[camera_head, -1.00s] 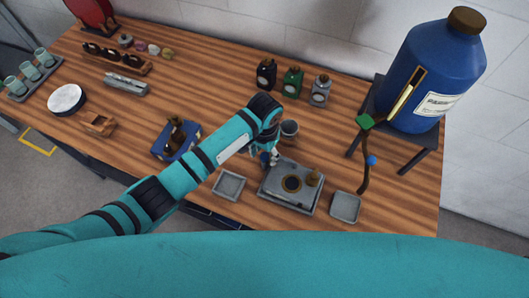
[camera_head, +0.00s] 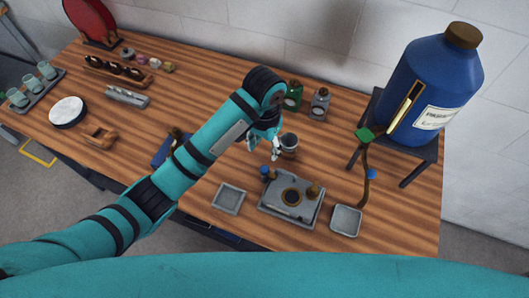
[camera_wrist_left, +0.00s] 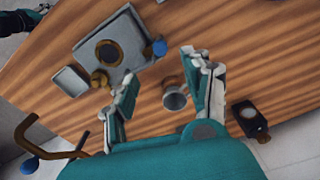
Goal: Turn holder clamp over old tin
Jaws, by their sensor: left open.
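A grey holder plate (camera_head: 281,210) lies on the table with a dark ring (camera_head: 292,197) in its middle. A blue knob (camera_head: 265,170) stands at its far left corner and a brass knob (camera_head: 313,190) at its right; which part is the clamp I cannot tell. A small grey tin (camera_head: 289,143) stands upright behind the plate, apart from it. My left gripper (camera_head: 264,148) is open and empty, above the table beside the tin. In the left wrist view the tin (camera_wrist_left: 174,97) shows between the spread fingers, and the plate (camera_wrist_left: 128,34) beyond them.
Small square trays (camera_head: 229,199) flank the plate. A large blue bottle (camera_head: 424,85) on a dark stand is at the right, with a brown handle (camera_head: 364,187) before it. Green (camera_head: 293,96) and grey bottles (camera_head: 320,103) stand behind the tin. A blue box (camera_head: 165,152) is partly behind my arm.

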